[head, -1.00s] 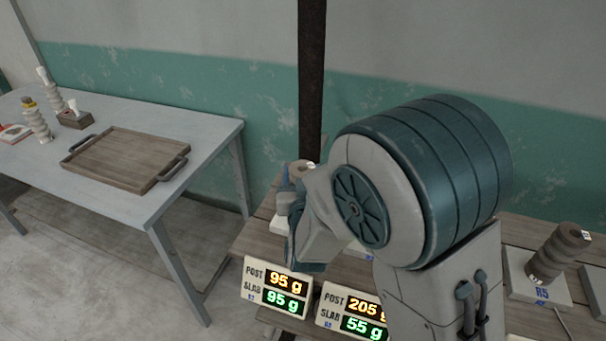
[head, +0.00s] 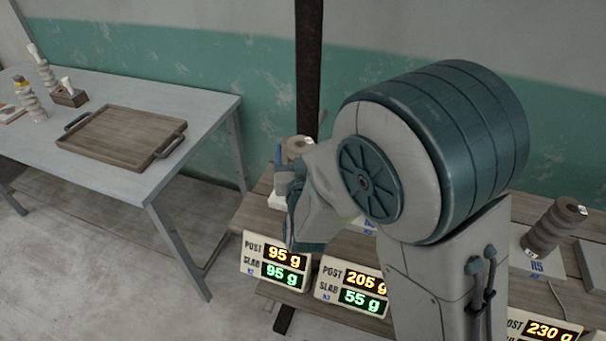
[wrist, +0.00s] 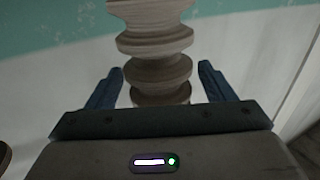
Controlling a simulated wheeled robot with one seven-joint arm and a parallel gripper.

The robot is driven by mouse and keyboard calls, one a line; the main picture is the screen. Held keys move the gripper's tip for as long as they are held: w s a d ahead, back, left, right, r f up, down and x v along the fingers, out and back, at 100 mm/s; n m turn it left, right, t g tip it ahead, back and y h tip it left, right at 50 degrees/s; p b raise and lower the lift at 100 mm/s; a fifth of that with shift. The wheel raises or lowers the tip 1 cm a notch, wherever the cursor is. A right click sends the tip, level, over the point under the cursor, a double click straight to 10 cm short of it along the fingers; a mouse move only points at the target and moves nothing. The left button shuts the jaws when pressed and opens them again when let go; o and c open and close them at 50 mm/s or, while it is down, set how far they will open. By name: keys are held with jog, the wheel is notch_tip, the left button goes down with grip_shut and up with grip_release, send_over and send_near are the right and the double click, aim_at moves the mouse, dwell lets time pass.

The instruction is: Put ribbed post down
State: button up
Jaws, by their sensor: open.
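The ribbed post (wrist: 155,45) is a pale brown, stacked-disc column that stands upright between my gripper's two blue fingers in the wrist view. My gripper (wrist: 161,70) is open, with a gap on each side of the post. In the head view my gripper (head: 284,172) is at the left end of the plank bench, and the post's top (head: 297,146) shows just behind it. A pale slab (head: 277,201) shows beneath, partly covered. My wrist hides most of the post there, and its foot is hidden in both views.
Signs reading 95 g / 95 g (head: 276,262) and 205 g / 55 g (head: 350,287) line the bench front. A wooden tray (head: 122,168) sits on the grey table (head: 200,105) at left.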

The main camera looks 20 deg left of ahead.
jog(key=b+v, duration=0.4)
jog(key=v, duration=0.1)
jog(key=shift+s+f, duration=0.1)
jog(key=shift+f, duration=0.15)
jog(key=shift+r+b+v, duration=0.15)
jog(key=shift+b+v, duration=1.2)
jog(key=shift+b, duration=0.5)
jog(key=shift+r+b+v, duration=0.15)
jog(key=shift+b+v, duration=1.2)
jog(key=shift+b, duration=0.5)
